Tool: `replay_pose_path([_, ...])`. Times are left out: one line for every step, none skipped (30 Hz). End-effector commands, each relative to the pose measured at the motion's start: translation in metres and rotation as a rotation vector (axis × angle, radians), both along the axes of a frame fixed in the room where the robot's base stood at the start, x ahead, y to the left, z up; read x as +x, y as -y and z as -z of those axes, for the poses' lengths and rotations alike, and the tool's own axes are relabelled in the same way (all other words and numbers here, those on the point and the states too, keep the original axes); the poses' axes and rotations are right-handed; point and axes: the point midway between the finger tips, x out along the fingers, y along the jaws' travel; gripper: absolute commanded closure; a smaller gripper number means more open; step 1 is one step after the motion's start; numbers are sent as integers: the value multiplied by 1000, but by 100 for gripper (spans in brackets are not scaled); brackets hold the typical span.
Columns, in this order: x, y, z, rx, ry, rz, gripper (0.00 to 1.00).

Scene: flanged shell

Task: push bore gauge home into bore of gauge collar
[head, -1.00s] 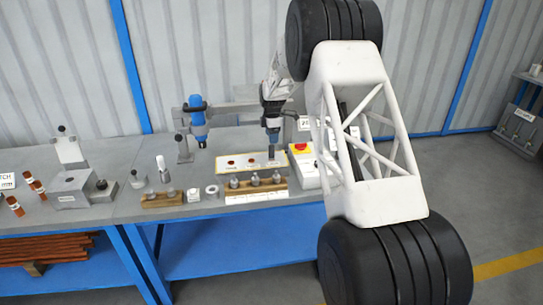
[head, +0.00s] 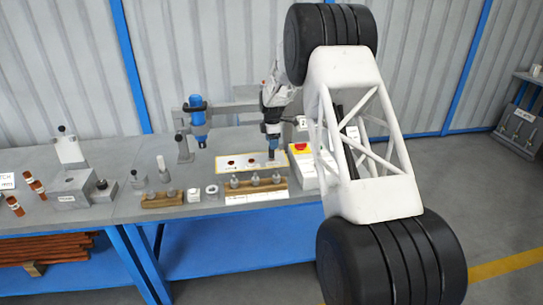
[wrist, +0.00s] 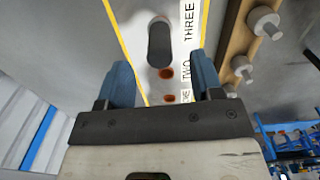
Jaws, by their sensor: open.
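My gripper (head: 272,157) hangs over the right part of a white, yellow-edged card on the bench. In the wrist view its two blue fingers (wrist: 163,85) are apart with nothing held between them. A dark grey, round-ended peg (wrist: 160,42) stands on the card near the word THREE, beyond the fingertips; whether it is the bore gauge I cannot tell. A small pale ring-like piece with a dark hole (head: 211,191), possibly the gauge collar, sits near the bench's front edge. A tall pale-topped cylinder (head: 163,170) stands by the left wooden rack.
A wooden rack (head: 256,186) with several grey knobbed pieces stands in front of the card; it also shows in the wrist view (wrist: 237,40). A box with a red button (head: 301,147) is close on the right. A blue upright device (head: 198,118) stands behind left.

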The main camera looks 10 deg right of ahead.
Motion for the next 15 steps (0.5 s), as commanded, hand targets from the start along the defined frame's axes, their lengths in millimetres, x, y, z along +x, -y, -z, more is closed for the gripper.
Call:
replay_pose_path([0,0,0,0,0,0,40])
replay_pose_path([0,0,0,0,0,0,40])
replay_pose_path([0,0,0,0,0,0,40])
replay_pose_path([0,0,1,0,0,0,40])
replay_pose_path([0,0,1,0,-1,0,40])
replay_pose_path([0,0,3,0,-1,0,40])
replay_pose_path([0,0,4,0,-1,0,40])
replay_pose_path([0,0,6,0,-1,0,40])
replay_pose_path([0,0,9,0,-1,0,40])
replay_pose_path([0,-1,12,0,-1,0,40])
replay_pose_path([0,-1,15,0,-1,0,40])
replay_pose_path([0,-1,20,0,-2,0,40])
replay_pose_path([0,-1,24,0,-2,0,40])
replay_pose_path([0,-1,27,0,-3,0,40])
replay_pose_path([0,-1,32,0,-3,0,40])
